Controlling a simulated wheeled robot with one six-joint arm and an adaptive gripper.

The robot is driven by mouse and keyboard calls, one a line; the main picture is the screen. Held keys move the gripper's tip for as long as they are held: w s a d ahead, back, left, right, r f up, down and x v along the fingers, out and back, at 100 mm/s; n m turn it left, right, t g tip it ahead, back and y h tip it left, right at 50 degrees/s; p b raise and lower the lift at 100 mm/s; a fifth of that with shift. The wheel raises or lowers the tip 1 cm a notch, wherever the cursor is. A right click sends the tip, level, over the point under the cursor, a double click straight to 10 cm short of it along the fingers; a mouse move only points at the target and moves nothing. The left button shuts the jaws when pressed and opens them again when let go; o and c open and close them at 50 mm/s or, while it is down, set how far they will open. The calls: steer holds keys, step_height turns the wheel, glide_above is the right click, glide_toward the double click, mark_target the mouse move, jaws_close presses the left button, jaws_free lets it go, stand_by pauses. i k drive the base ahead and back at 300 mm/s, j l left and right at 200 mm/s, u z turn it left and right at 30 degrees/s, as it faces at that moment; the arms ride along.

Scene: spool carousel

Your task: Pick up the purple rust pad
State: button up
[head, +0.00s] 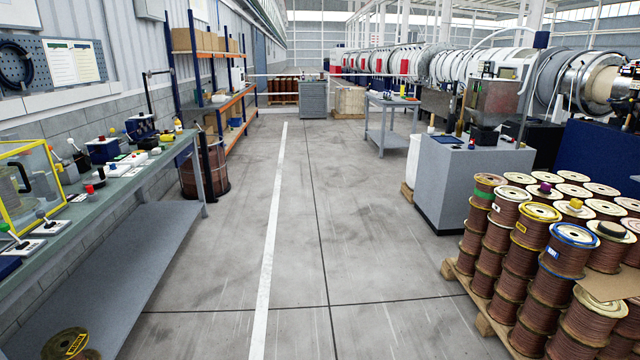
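A small purple object (545,188), which looks like the purple rust pad, sits on top of a copper wire spool in the stacked group at the right. It is small in the picture, so its exact shape is hard to tell. Spools with pale, yellow and blue flanges stand around it. My gripper is not in view.
The stacked spools stand on a wooden pallet (464,285). A yellowish piece (575,204) and a dark green piece (611,228) lie on nearby spools. A grey cabinet (458,185) stands behind. A cluttered workbench (150,165) runs along the left. The middle floor is clear.

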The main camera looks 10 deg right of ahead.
mark_target(545, 188)
steer(key=i, duration=3.65)
steer(key=i+z, duration=0.15)
steer(key=i, duration=0.3)
steer(key=i+j+z, duration=0.15)
steer(key=i, duration=0.3)
steer(key=i+j+z, duration=0.2)
steer(key=i, duration=0.25)
steer(key=z, duration=3.2)
